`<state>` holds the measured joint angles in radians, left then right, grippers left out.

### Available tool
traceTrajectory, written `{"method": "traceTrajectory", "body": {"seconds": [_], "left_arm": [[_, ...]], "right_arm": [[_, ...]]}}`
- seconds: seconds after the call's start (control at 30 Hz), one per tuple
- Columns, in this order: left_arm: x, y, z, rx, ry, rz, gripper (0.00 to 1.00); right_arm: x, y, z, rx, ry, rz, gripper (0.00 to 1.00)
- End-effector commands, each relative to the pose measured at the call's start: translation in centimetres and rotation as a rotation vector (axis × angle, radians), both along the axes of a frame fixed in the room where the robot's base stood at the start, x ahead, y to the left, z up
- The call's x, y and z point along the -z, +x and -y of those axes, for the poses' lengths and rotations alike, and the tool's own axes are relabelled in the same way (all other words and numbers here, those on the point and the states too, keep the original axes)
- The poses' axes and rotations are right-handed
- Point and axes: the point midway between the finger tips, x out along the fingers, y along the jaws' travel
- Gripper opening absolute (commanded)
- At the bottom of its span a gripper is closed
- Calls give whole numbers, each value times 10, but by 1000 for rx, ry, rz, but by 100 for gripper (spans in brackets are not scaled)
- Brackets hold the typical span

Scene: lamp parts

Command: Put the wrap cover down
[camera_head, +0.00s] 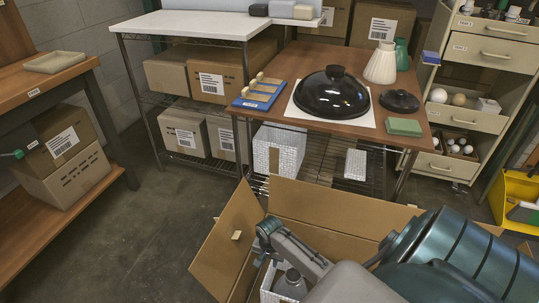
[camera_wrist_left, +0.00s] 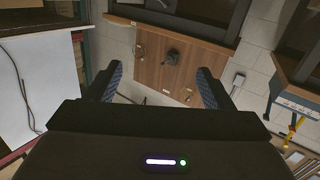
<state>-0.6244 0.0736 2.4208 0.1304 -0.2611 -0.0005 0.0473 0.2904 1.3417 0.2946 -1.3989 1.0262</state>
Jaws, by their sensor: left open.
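A white, patterned piece that looks like the wrap cover (camera_head: 266,284) shows in the head view, low inside the open cardboard box (camera_head: 222,246). My right gripper (camera_head: 291,287) reaches down into the box beside or over this white piece. Its fingertips are hidden, so I cannot tell whether it holds the piece. My left gripper is outside the head view. In the left wrist view my left gripper (camera_wrist_left: 160,78) is open with nothing between its fingers, facing a wooden panel with a dark knob (camera_wrist_left: 172,57) some way off.
The box flaps stand open around my right arm. Behind it, a wooden table (camera_head: 262,121) carries a black dome (camera_head: 331,97), a cream shade (camera_head: 381,64) and a blue tray (camera_head: 259,94). The floor at left is clear.

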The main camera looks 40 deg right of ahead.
Motion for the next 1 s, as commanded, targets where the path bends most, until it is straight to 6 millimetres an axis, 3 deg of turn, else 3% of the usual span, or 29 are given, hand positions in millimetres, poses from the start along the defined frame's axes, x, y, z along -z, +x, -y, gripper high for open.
{"method": "traceTrajectory", "body": {"seconds": [0.3, 0.6, 0.73, 0.83, 1.0], "left_arm": [[60, -33, 7, 25, -23, -347, 75], [81, -50, 10, 37, -31, -470, 75], [82, -50, 10, 37, -31, -473, 75], [82, -50, 10, 37, -31, -472, 75], [82, -50, 10, 38, -31, -471, 75]], "right_arm": [[-37, 0, 0, 1, -1, 0, 28], [-47, -3, -5, -28, 2, 21, 28], [-51, -17, -34, -178, 9, 135, 28], [-68, -34, -70, -367, -2, 301, 28], [-136, -68, -125, -673, -94, 624, 28]]}}
